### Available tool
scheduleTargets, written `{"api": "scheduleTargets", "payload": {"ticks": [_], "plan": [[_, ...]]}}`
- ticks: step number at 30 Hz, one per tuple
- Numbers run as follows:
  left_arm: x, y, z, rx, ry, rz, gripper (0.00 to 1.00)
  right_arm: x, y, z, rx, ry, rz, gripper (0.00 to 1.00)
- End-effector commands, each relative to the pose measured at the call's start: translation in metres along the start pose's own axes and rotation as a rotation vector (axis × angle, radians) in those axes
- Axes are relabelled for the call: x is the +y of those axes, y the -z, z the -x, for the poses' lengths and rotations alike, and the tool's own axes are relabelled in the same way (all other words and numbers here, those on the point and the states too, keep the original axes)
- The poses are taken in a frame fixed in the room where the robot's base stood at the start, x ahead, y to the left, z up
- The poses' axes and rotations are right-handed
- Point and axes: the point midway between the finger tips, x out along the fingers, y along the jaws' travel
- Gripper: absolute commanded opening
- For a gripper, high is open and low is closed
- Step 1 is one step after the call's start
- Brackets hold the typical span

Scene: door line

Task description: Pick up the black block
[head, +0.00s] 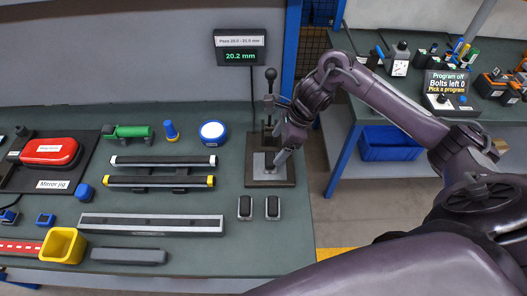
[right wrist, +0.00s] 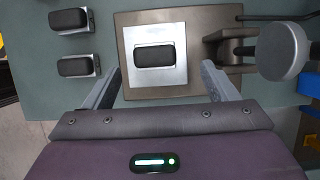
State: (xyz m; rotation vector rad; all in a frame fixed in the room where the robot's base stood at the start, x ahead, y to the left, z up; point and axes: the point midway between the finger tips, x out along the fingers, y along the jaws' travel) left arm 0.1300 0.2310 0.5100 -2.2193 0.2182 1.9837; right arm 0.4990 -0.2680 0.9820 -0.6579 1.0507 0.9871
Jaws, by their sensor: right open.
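A black block (right wrist: 154,55) lies on a square silver plate (right wrist: 178,80) of the gauge stand, in the right wrist view. My right gripper (right wrist: 162,82) is open and empty, with its fingers apart on either side, short of this block in the picture. In the head view my right gripper (head: 283,150) hangs over the stand (head: 285,182) and hides most of what is on its plate. Two more black-topped blocks with silver edges stand in front of the stand, the left one (head: 244,207) and the right one (head: 272,207). My left gripper is not in view.
The stand's post and round head (right wrist: 282,50) rise right of the plate in the wrist view. A display (head: 240,56) reads 20.2 mm. Long bars (head: 150,224), a yellow bin (head: 62,246) and a blue-white round thing (head: 212,132) are left. The bench front right is clear.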

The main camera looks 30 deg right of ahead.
Motion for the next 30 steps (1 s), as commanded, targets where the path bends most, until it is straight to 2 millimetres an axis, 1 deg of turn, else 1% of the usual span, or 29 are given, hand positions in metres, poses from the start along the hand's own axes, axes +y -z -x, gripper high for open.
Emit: {"api": "scheduleTargets", "payload": {"ticks": [3, 5, 8, 10, 12, 16, 21, 23, 24, 26, 30], "plan": [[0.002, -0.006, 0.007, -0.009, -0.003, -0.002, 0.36, 0.002, -0.001, -0.013, 0.001, -0.006, -0.001, 0.8], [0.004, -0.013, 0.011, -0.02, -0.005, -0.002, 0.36, 0.002, -0.001, -0.019, 0.001, -0.006, -0.002, 0.8], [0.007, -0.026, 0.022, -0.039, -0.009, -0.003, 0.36, 0.003, -0.003, -0.03, 0.001, -0.008, -0.004, 0.8], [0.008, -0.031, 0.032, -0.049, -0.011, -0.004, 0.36, 0.003, -0.005, -0.041, -0.001, -0.008, -0.006, 0.8], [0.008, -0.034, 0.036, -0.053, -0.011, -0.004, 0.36, 0.003, -0.004, -0.053, 0.0, -0.006, -0.006, 0.8], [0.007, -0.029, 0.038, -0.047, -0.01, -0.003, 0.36, 0.001, -0.003, -0.067, 0.001, -0.002, -0.004, 0.8], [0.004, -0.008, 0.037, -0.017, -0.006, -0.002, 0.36, 0.001, -0.002, -0.071, 0.002, 0.0, -0.003, 0.8], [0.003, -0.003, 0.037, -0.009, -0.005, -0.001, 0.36, 0.001, -0.002, -0.071, 0.002, 0.0, -0.003, 0.8], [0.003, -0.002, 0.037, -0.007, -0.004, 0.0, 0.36, 0.001, -0.002, -0.071, 0.002, 0.0, -0.003, 0.79], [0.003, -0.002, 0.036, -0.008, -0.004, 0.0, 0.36, 0.001, -0.002, -0.071, 0.002, 0.0, -0.003, 0.71], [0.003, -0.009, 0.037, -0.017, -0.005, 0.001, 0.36, 0.001, -0.002, -0.071, 0.002, 0.0, -0.003, 0.53]]}}
